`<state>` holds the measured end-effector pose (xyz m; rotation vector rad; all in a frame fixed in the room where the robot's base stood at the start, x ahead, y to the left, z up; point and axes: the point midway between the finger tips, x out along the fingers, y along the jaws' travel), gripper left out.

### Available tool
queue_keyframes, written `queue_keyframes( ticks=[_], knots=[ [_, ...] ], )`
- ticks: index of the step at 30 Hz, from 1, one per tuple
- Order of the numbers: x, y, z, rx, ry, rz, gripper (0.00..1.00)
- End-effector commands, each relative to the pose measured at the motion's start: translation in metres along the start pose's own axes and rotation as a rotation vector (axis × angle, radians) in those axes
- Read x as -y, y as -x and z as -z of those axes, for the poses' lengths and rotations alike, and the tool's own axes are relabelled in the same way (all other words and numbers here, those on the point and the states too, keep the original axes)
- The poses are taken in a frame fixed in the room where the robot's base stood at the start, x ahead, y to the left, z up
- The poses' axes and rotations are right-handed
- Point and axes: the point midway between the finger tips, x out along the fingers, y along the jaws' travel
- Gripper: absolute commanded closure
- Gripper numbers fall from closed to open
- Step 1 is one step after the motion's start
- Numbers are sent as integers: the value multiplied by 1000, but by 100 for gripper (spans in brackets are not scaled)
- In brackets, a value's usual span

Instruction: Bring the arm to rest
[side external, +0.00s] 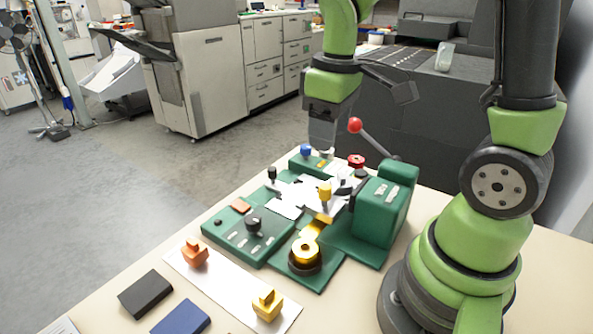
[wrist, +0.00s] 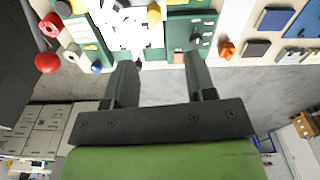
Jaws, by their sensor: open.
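My gripper (side external: 322,138) hangs from the green and dark arm, behind and above the far side of the green machine (side external: 378,215). In the wrist view my gripper (wrist: 163,62) shows two dark fingers spread apart with nothing between them. The fingers point toward the machine, which shows along the top of that view. In the side view the fingertips are partly hard to make out against the dark background and the machine's parts.
The machine carries a red-ball lever (side external: 355,125), a yellow knob (side external: 325,190), a blue knob (side external: 306,151) and a brass cylinder (side external: 305,251). An orange block (side external: 194,252) and a yellow block (side external: 267,304) stand on a white strip. Black and blue pads lie nearby.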

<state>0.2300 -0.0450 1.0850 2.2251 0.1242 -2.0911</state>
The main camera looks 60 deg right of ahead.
Motion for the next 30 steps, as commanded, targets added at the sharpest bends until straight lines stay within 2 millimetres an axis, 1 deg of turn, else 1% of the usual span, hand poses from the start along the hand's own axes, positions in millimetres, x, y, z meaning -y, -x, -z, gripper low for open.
queue_keyframes(
  ticks=[1,4,6,9,12,15,19,30],
  knots=[
    [7,12,-2,-48,-29,-2,49],
    [24,38,-12,-160,-120,10,49],
    [36,54,-21,-243,-191,34,49],
    [53,73,-37,-352,-283,83,49],
    [66,86,-52,-439,-360,141,49],
    [74,93,-63,-499,-414,192,49],
    [80,96,-71,-538,-454,233,49],
    [81,97,-72,-546,-465,244,49]
  ],
)
